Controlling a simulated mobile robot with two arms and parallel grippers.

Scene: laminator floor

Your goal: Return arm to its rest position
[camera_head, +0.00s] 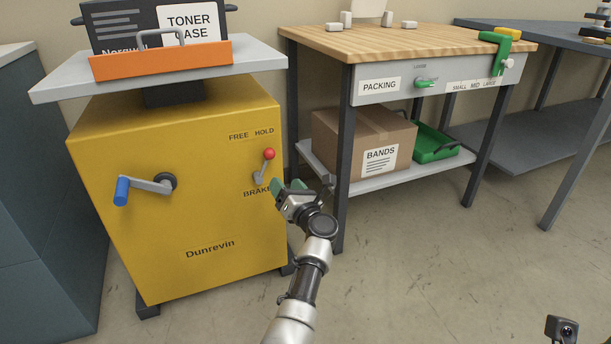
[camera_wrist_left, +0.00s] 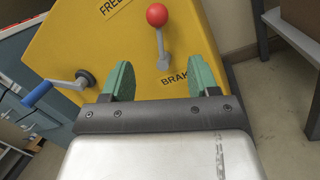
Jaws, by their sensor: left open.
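My left gripper (camera_head: 288,187) is in front of the right side of the yellow Dunrevin cabinet (camera_head: 190,215), just below and right of the brake lever (camera_head: 262,168). In the left wrist view its two green fingers (camera_wrist_left: 161,84) stand apart with nothing between them. The lever has a red ball knob (camera_wrist_left: 157,15) and stands clear beyond the fingertips. It tilts toward the HOLD label. The lower end of the lever is near the BRAKE label, which my gripper partly covers in the head view. At the lower right corner a small dark part (camera_head: 562,328) shows; I cannot tell what it is.
A blue-handled crank (camera_head: 122,190) sticks out at the cabinet's left. A grey top (camera_head: 250,60) carries an orange tray (camera_head: 165,62) with a toner case. To the right stands a packing bench (camera_head: 400,45) with a BANDS box (camera_head: 365,135) below. The floor in front is clear.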

